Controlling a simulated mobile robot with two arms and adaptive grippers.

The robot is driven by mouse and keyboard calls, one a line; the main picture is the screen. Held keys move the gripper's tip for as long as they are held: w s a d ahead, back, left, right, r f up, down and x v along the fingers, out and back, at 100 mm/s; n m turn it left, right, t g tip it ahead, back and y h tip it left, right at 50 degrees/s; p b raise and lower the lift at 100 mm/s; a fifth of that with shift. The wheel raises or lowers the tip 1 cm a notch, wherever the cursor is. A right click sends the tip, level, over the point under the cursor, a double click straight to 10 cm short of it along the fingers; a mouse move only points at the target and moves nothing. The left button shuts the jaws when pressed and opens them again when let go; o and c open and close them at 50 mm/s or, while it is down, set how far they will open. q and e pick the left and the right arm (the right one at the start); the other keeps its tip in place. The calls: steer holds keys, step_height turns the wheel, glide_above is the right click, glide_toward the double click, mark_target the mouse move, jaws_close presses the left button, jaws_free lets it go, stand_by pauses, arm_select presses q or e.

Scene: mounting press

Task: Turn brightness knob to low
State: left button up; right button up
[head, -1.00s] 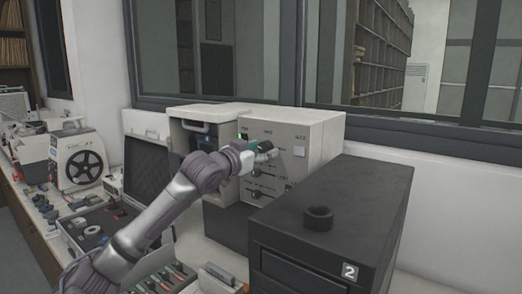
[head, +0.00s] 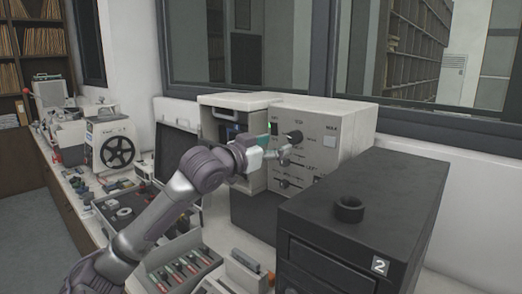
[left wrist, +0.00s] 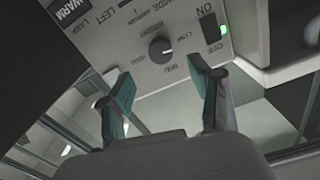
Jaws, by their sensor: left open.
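The pale control box (head: 345,122) stands below the window. Its front bears a round black knob (head: 295,137), right of a dark on/off switch with a green light. In the left wrist view the panel is upside down, and the knob (left wrist: 160,47) shows a small light mark; its small lettering is too blurred to read surely. My left gripper (head: 278,154) is open and empty at the panel front, just below and left of the knob in the head view. In the left wrist view its two teal-padded fingers stand apart, with the knob beyond the gap between them. My right gripper is out of view.
A black cabinet marked 2 (head: 345,235) with a black ring (head: 348,209) on top stands at the front right. Sliders sit low on the panel. An open case (head: 178,145), a reel machine (head: 115,148) and a tray of tools (head: 180,268) crowd the bench at left.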

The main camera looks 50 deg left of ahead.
arm_select(q)
steer(key=s, duration=0.4)
steer(key=shift+s+d, duration=0.2)
stand_by(0.5)
